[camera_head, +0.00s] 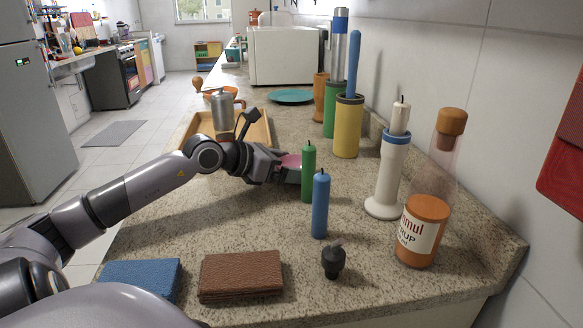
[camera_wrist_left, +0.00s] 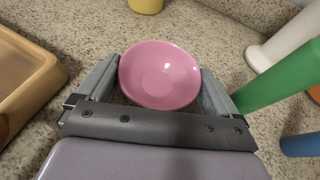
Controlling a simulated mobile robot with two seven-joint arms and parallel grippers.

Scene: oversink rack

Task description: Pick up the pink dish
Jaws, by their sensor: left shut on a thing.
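The pink dish (camera_wrist_left: 160,72) is a small round bowl, empty and upright between the fingers in the left wrist view. In the head view only a bit of the pink dish (camera_head: 290,160) shows past my gripper. My left gripper (camera_head: 287,168) reaches low over the counter and is shut on the dish, with one finger on each side of it, as the left wrist view (camera_wrist_left: 160,85) shows. I cannot tell whether the dish touches the counter. My right gripper is not in view.
A green candle (camera_head: 308,172) stands close to the right of my left gripper, with a blue candle (camera_head: 320,205) nearer. A wooden tray (camera_head: 258,130) lies behind my wrist. A white candle holder (camera_head: 388,180) and an orange jar (camera_head: 422,232) stand at right. Notebooks (camera_head: 240,274) lie in front.

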